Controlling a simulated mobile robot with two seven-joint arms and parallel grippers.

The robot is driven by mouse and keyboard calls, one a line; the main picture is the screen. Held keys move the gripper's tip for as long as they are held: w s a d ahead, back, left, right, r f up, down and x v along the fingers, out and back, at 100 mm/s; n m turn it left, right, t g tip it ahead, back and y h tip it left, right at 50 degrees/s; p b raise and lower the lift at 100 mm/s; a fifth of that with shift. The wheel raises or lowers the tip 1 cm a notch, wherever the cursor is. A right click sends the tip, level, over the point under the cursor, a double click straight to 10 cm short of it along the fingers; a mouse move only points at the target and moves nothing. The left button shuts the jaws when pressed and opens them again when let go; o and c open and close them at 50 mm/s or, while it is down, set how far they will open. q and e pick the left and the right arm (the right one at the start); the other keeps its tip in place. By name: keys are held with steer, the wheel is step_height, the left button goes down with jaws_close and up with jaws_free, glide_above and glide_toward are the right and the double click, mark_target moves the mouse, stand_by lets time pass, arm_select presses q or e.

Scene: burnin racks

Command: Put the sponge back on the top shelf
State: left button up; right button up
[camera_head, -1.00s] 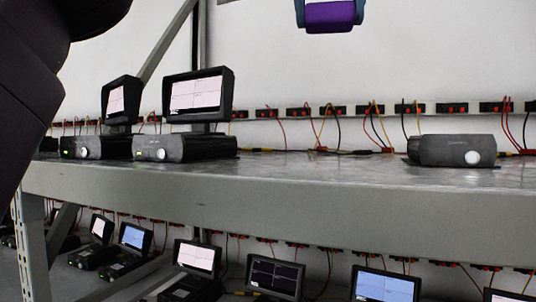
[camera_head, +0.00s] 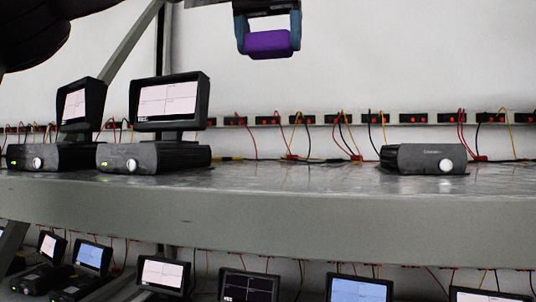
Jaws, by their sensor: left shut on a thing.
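A purple sponge (camera_head: 268,44) is held between the two blue-grey fingers of my left gripper (camera_head: 268,40) at the top of the view. The gripper is shut on it. The sponge hangs in the air well above the upper grey shelf (camera_head: 270,215), against the white wall, apart from everything else. My right gripper is not in view.
Two dark devices with screens (camera_head: 168,102) (camera_head: 80,105) stand on the shelf's left part. A low dark box (camera_head: 424,159) without a screen sits at the right. Shelf between them is clear. Red sockets (camera_head: 330,119) and wires line the wall. Several screens stand below.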

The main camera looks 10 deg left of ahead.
mark_target(269, 174)
arm_select(q)
step_height(269, 174, down, 17)
steer(key=shift+f+b, duration=0.2)
steer(key=shift+b, duration=0.65)
steer(key=shift+f, duration=0.15)
steer(key=o, duration=0.9)
step_height(269, 174, up, 12)
steer(key=s, duration=0.2)
stand_by(0.3)
